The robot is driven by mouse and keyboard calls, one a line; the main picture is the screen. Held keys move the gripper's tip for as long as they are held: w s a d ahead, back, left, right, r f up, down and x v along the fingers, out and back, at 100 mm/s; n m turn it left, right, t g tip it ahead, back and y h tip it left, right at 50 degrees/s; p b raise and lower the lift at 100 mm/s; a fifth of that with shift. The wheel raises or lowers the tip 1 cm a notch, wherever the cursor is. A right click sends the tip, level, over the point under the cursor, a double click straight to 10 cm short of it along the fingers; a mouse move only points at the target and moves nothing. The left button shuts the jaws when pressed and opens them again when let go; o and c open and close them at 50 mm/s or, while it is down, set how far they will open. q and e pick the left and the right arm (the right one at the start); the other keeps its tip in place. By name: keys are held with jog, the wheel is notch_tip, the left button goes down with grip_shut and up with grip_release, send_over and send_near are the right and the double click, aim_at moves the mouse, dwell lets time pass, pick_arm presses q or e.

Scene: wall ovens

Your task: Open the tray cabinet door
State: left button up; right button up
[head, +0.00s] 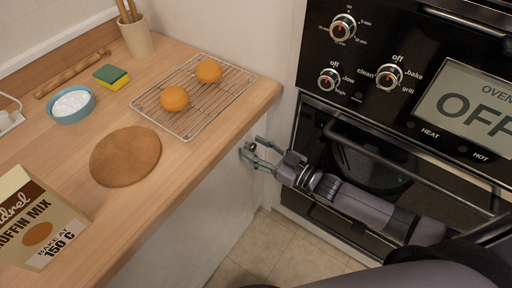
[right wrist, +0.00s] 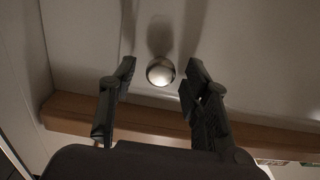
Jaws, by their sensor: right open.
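The tray cabinet door is the white panel (head: 205,215) under the end of the wooden counter; it looks shut. It also fills much of the right wrist view (right wrist: 240,55). A round silver knob (right wrist: 160,71) on it sits between and slightly beyond the fingertips of my right gripper (right wrist: 162,78). In the head view my right gripper (head: 258,155) is open at the panel beside the counter's corner, with its fingers around or just short of the knob, which they mostly hide. My left gripper is not in view.
The wooden counter (head: 90,130) overhangs the panel. A wire rack (head: 215,92) with two orange buns stands near its corner. The wall oven (head: 400,90) with a bar handle is close behind my right arm. Tiled floor (head: 265,245) is clear below.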

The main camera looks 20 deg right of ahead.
jog(key=shift+w+a, duration=0.15)
jog(key=shift+a, duration=0.05)
jog(key=shift+c, duration=0.6)
grip_shut()
